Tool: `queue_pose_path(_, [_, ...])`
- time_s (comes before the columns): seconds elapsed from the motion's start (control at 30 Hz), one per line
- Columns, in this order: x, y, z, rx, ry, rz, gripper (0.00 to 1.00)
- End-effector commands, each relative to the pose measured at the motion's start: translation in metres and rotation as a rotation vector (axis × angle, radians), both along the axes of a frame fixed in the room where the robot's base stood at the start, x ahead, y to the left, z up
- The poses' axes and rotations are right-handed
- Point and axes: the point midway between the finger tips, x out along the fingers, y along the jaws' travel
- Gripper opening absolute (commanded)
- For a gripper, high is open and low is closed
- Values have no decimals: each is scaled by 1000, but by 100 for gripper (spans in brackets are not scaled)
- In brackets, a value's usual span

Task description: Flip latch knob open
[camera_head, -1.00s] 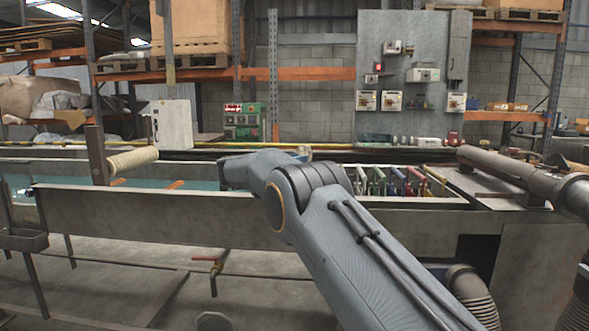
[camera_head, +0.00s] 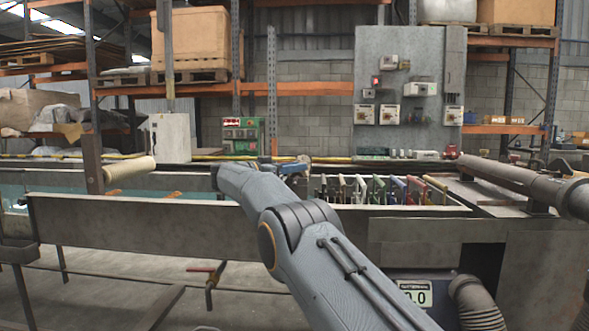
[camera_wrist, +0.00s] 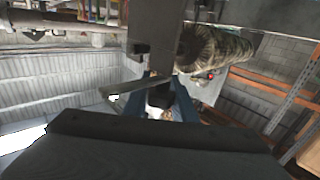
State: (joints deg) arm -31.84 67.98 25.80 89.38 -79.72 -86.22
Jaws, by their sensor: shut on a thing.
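In the wrist view, my gripper (camera_wrist: 165,98) shows as blue fingers on either side of a small black knob (camera_wrist: 158,97). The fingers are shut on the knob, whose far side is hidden. A flat metal bar (camera_wrist: 123,97) lies beside the fingers on the left. In the head view, only a bit of blue (camera_head: 293,169) shows beyond my forearm, above the long trough. The contact with the knob is hidden there.
A long grey metal trough (camera_head: 130,225) runs across the front. Several coloured handles stand in a row on the right, close to my arm. A thick pipe (camera_head: 520,180) lies further right. A cream roller (camera_head: 130,172) is at the left.

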Motion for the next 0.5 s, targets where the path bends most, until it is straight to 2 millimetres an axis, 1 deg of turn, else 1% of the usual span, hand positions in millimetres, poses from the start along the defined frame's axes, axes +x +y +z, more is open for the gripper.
queue_pose_path(0.03, [0,0,4,0,-6,3,27])
queue_pose_path(0.1, [0,0,4,0,-6,2,39])
queue_pose_path(0.13, [0,0,4,0,-5,2,43])
queue_pose_path(0.4, [0,0,2,0,-3,1,43])
queue_pose_path(0.5, [-3,4,2,0,-1,2,43])
